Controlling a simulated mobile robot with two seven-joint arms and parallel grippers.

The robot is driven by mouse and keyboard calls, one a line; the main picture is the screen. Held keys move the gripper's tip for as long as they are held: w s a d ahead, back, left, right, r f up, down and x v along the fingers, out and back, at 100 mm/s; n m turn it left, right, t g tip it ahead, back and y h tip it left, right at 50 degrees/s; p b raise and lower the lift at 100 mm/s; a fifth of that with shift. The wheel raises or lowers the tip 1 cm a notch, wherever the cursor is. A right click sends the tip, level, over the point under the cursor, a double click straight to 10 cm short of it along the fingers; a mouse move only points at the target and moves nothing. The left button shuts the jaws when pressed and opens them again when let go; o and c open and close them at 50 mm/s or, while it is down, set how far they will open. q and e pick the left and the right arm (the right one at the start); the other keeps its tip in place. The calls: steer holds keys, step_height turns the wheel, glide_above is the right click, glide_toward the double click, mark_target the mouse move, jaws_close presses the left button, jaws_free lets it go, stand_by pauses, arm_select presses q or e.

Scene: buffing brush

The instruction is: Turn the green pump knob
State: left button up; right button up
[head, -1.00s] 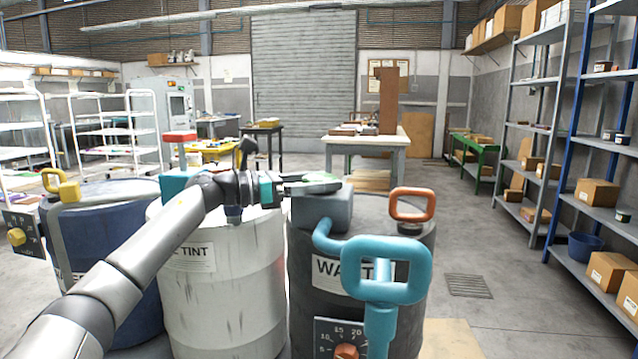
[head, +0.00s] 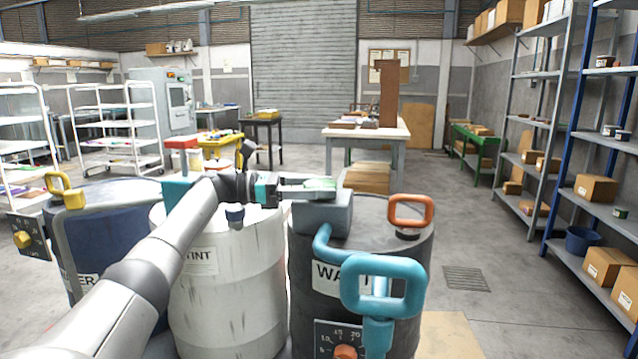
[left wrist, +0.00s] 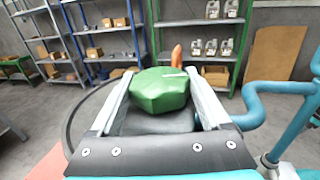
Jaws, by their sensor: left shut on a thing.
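The green pump knob (left wrist: 160,92) sits on top of the grey pump block on the dark drum (head: 400,262), which has a partly hidden white label. My left gripper (head: 322,187) reaches in from the left, level with the knob, and its two fingers are shut on it. In the left wrist view one finger lies on each side of the many-sided knob. In the head view only a thin green strip of the knob (head: 320,183) shows between the fingers. My right gripper is not in view.
A teal pipe with a looped handle (head: 384,277) and an orange loop handle (head: 411,210) stand on the dark drum. A white drum (head: 230,290) and a blue drum (head: 115,245) stand to the left. Open floor lies to the right, before the shelves.

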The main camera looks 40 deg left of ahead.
arm_select(q)
steer(key=shift+d+f, duration=0.2)
steer(key=shift+f, duration=0.15)
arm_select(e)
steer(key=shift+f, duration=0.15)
arm_select(q)
steer(key=o, duration=1)
steer(key=shift+o, duration=1)
steer(key=shift+w+r, duration=0.1)
steer(key=shift+a+r, duration=0.1)
steer(key=shift+r, duration=0.45)
step_height(320, 180, up, 11)
steer(key=p, duration=0.5)
step_height(320, 180, up, 5)
steer(key=p, duration=0.2)
glide_above(320, 183)
steer(key=shift+w+r+p, duration=0.2)
steer(key=shift+r+p, duration=0.4)
steer(key=shift+r, duration=0.9)
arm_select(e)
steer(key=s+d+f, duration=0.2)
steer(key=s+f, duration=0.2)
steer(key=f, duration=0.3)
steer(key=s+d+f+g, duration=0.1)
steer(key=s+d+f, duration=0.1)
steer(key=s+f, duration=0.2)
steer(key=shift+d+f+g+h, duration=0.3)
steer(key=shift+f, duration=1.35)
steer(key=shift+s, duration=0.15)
